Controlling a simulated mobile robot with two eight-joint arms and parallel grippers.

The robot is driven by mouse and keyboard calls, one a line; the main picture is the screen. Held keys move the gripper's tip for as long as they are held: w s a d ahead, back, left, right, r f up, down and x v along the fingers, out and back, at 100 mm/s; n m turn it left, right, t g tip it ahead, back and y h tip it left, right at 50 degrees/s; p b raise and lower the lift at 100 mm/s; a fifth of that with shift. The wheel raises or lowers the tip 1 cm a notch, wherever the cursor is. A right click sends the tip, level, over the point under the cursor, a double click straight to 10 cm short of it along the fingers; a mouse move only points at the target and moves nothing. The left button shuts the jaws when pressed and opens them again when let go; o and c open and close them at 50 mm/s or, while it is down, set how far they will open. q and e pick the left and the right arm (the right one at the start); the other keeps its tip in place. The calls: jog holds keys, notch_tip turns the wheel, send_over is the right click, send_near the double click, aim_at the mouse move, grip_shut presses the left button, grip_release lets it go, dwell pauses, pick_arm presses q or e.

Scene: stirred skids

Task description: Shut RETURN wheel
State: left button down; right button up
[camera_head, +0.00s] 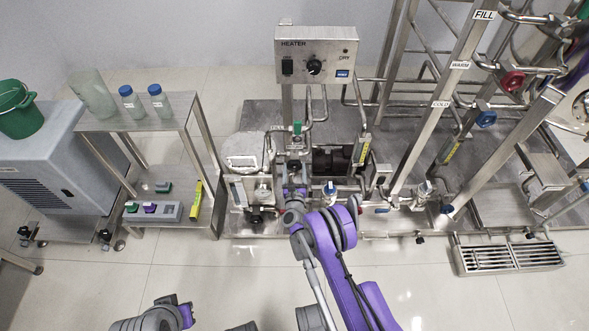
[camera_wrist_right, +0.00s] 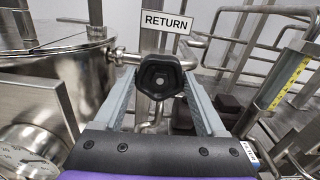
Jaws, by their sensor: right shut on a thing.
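The RETURN wheel (camera_wrist_right: 160,77) is a black lobed handwheel, facing me in the right wrist view. The white RETURN label (camera_wrist_right: 166,22) stands just above and behind it. My right gripper (camera_wrist_right: 160,90) has one grey finger on each side of the wheel and is shut on it. In the head view the right gripper (camera_head: 293,168) reaches into the skid below the heater box, and the wheel cannot be made out there. Part of my left arm, grey and purple, shows at the bottom left of the head view; its fingers cannot be made out.
A steel vessel (camera_wrist_right: 62,75) and a dial gauge (camera_wrist_right: 32,150) are close on the left in the wrist view. Pipes surround the wheel. The HEATER box (camera_head: 316,54) stands above the gripper.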

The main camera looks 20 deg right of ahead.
jog(key=shift+m, duration=0.6)
jog(key=o, duration=1.3)
jog(key=p+v, duration=0.2)
jog(key=v, duration=0.9)
jog(key=shift+w, duration=0.1)
